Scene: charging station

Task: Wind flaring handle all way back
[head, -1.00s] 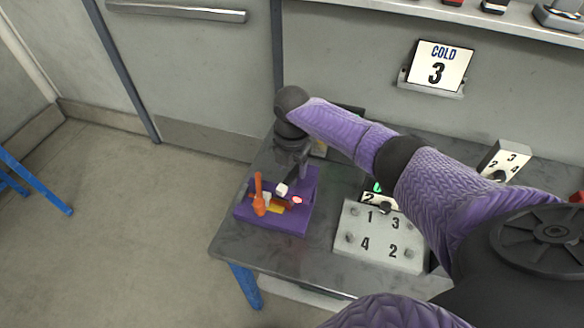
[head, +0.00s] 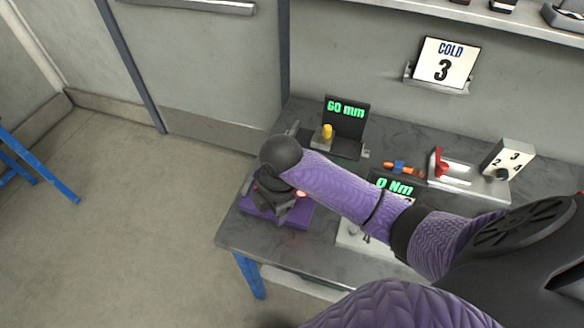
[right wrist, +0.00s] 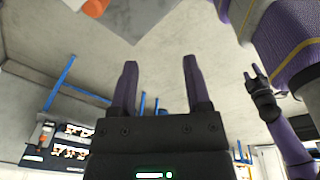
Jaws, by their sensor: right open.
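A red-pink light (head: 301,193) shows beside the gripper. In the right wrist view my right gripper (right wrist: 159,85) is open, with nothing between its fingers. An orange part (right wrist: 96,6), possibly the handle, shows at the top edge, apart from the fingertips. My left gripper (right wrist: 260,88) seems to show at the right of that view, its jaws unclear.
A gauge reading 60 mm (head: 346,118) with a yellow peg stands behind the tool. A 0 Nm display (head: 394,184) and numbered plate are partly behind my right arm. A red-handled slide device (head: 458,172) is farther right.

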